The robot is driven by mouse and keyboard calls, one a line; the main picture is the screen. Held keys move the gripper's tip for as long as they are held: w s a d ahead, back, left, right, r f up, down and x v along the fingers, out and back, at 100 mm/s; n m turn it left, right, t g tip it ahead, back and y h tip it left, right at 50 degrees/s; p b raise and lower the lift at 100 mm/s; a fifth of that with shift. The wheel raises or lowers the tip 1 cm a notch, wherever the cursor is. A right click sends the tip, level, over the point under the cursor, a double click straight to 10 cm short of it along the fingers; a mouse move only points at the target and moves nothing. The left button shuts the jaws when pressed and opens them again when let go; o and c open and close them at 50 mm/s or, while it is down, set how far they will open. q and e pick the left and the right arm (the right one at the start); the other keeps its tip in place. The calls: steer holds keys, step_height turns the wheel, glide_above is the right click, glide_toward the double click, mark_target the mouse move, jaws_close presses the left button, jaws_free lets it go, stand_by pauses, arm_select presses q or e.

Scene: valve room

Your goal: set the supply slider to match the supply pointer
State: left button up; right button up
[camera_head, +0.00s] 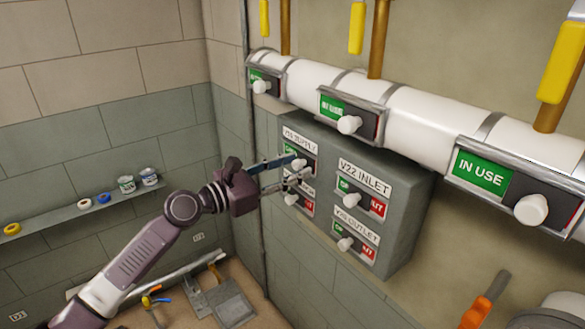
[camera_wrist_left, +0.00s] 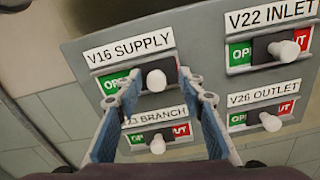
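The grey valve panel (camera_head: 405,215) carries the V16 SUPPLY slider, with a white knob (camera_wrist_left: 156,79) on a dark plate. Green "OP" lettering (camera_wrist_left: 112,84) shows to the left of the plate; the right end of the slot is partly hidden by a finger. My left gripper (camera_wrist_left: 160,76) is open, its blue fingers on either side of that knob; I cannot tell whether they touch it. The gripper also shows in the head view (camera_head: 287,170). Yellow handles (camera_head: 264,18) hang by the pipes above; no label tells which is the supply pointer. My right gripper is not in view.
The V23 BRANCH knob (camera_wrist_left: 157,144) is just below. V22 INLET (camera_wrist_left: 286,50) and V26 OUTLET (camera_wrist_left: 271,121) sliders are to the right. A white pipe (camera_head: 420,120) with "IN USE" sliders (camera_head: 482,170) runs above the panel. A shelf (camera_head: 70,222) with tape rolls and cans is at left.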

arm_select(q)
steer(key=shift+s+a, duration=0.15)
steer(key=shift+a, duration=0.25)
steer(key=v, duration=1.1)
steer(key=shift+s, duration=0.2)
steer(key=shift+d, duration=0.1)
